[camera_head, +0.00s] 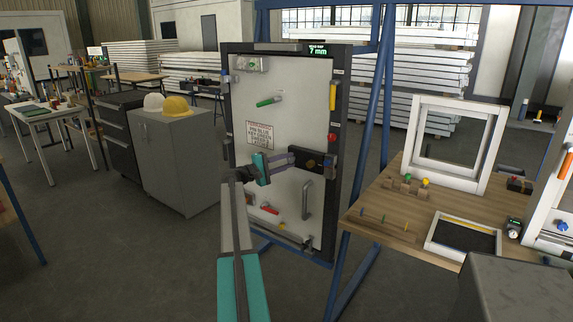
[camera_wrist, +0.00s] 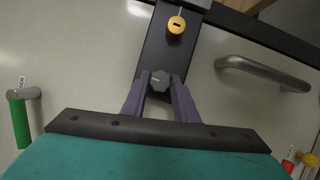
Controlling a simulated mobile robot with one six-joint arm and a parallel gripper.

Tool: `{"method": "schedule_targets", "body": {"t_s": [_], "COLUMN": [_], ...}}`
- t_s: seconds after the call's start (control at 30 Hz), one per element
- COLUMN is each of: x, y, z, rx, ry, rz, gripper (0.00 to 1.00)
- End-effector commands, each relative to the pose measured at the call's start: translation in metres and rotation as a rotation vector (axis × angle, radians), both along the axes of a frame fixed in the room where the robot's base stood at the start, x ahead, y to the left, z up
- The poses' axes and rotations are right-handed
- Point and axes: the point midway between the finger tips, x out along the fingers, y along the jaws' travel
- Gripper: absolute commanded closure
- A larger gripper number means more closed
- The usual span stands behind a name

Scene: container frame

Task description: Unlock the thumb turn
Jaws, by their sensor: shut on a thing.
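The thumb turn is a small dark grey knob (camera_wrist: 160,81) on a black lock plate (camera_wrist: 160,52), seen in the wrist view. My gripper (camera_wrist: 163,82) has its two purple fingers on either side of the knob and is shut on it. In the head view, my gripper (camera_head: 295,158) reaches the lock plate (camera_head: 319,165) on the right side of the light grey door (camera_head: 290,120). The knob is hard to make out there. A yellow round piece (camera_wrist: 176,25) with a dark slot sits farther along the plate from the knob.
A grey pull handle (camera_head: 307,199) is below the lock plate. A green handle (camera_head: 268,101) is above my gripper and a red handle (camera_head: 270,210) below it. A sign (camera_head: 260,135) is on the door. A wooden table (camera_head: 385,200) stands right of the door frame.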

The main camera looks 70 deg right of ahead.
Motion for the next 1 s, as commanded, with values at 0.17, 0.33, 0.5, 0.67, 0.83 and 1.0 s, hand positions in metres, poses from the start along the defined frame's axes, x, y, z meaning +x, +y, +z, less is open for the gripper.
{"method": "schedule_targets", "body": {"t_s": [0.17,0.33,0.5,0.67,0.83,1.0], "x": [0.0012,0.0012,0.0011,0.0010,0.0003,0.0001], "y": [-0.0001,-0.0002,-0.0003,-0.0003,-0.0003,-0.0001], "z": [-0.0010,-0.0006,-0.0005,-0.0005,-0.0006,-0.0005], "rx": [0.013,0.016,0.016,0.015,0.015,0.015], "ry": [0.046,0.058,0.058,0.057,0.055,0.055], "rz": [0.004,0.004,0.004,0.003,0.002,0.001], "gripper": [0.96,0.96,0.96,0.63,0.55,0.55]}}
